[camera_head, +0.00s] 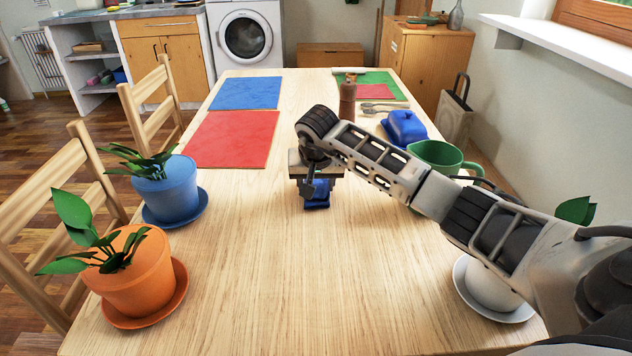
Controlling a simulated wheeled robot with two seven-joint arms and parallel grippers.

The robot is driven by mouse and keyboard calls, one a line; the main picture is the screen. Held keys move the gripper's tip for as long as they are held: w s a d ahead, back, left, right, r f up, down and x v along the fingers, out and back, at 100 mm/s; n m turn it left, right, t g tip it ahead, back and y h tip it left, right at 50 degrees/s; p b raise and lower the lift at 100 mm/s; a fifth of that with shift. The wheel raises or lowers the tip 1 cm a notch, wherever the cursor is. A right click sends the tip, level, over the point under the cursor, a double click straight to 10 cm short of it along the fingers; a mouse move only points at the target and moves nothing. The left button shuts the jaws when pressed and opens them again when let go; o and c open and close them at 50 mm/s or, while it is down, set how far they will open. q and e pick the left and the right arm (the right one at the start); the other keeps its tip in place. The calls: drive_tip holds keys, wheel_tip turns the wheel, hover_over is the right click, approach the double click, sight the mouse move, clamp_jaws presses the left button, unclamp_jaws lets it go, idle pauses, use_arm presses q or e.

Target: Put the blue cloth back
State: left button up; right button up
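A small dark-blue bundle, which looks like the blue cloth (318,197), is at the middle of the wooden table, directly below my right gripper (316,186). My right arm reaches in from the right and its gripper points down. The gripper appears shut on the cloth, though its body hides the cloth's upper part and much of the fingers. I cannot tell whether the cloth touches the tabletop. A flat blue mat (245,92) lies at the far left of the table, with a red mat (232,138) nearer. My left gripper is not in view.
A blue butter dish (405,128), green mug (437,156) and brown mill (347,101) stand beyond my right arm. A green mat (385,80) lies behind them. Blue (168,186) and orange (137,275) plant pots line the left edge. The front middle is clear.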

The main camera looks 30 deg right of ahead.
drive_tip(key=o, duration=0.9)
drive_tip(key=shift+r, duration=0.45)
drive_tip(key=p+v, duration=0.1)
drive_tip(key=v, duration=1)
drive_tip(key=shift+s+a+r, duration=0.1)
drive_tip(key=shift+s+r, duration=0.05)
